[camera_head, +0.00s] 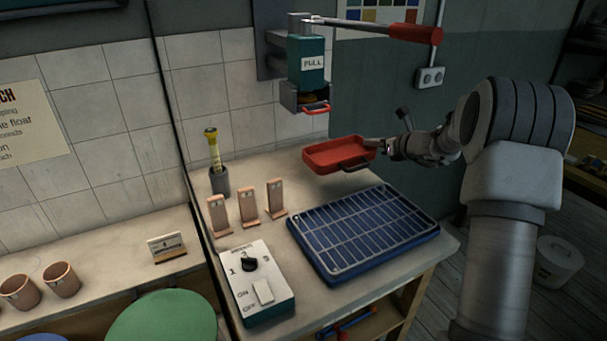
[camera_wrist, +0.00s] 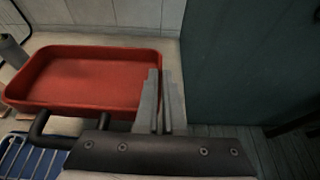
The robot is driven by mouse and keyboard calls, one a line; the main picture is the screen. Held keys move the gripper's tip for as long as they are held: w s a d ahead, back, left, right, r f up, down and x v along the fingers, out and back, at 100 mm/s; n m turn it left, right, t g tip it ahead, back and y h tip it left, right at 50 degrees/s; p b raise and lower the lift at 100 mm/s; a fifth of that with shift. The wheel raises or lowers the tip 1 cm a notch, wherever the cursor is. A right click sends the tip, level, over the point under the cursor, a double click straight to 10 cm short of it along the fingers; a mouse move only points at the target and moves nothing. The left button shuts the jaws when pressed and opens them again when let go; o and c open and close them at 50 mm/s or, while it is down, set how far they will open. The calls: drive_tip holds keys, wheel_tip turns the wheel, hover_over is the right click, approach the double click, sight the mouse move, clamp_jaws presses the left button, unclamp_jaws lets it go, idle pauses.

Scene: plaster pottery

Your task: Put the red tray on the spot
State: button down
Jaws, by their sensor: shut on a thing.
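The red tray (camera_head: 335,152) is a shallow rectangular tray with a dark handle on its near side. It is above the back right of the worktable in the head view, roughly level. My gripper (camera_head: 378,144) is shut on its right wall. In the wrist view the tray (camera_wrist: 85,80) looks empty and lies left of my gripper's fingers (camera_wrist: 160,78), which are close together at its right edge. No marked spot can be made out on the table; the tray hides part of the surface behind it.
A wall press (camera_head: 306,60) with a small red handle and a long red-gripped lever is up behind the tray. A blue rack (camera_head: 362,235) fills the table's front right. Pink stands (camera_head: 248,205), a tool cup (camera_head: 219,181) and a switch box (camera_head: 258,280) stand left.

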sight(336, 151)
drive_tip(key=w+a+f, duration=0.4)
drive_tip(key=w+a, duration=0.1)
drive_tip(key=w+a+f+b, duration=0.1)
drive_tip(key=w+a+f, duration=0.1)
drive_tip(key=a, duration=0.1)
drive_tip(key=shift+w+a+f, duration=0.2)
drive_tip(key=shift+w+f, duration=0.15)
drive_tip(key=shift+w, duration=0.05)
drive_tip(key=shift+w+a+f, duration=0.1)
drive_tip(key=shift+f, duration=0.1)
drive_tip(key=shift+f+b, duration=0.5)
drive_tip(key=shift+f, duration=1.35)
drive_tip(key=shift+f, duration=0.2)
drive_tip(key=c, duration=1)
unclamp_jaws()
drive_tip(key=shift+r, duration=0.1)
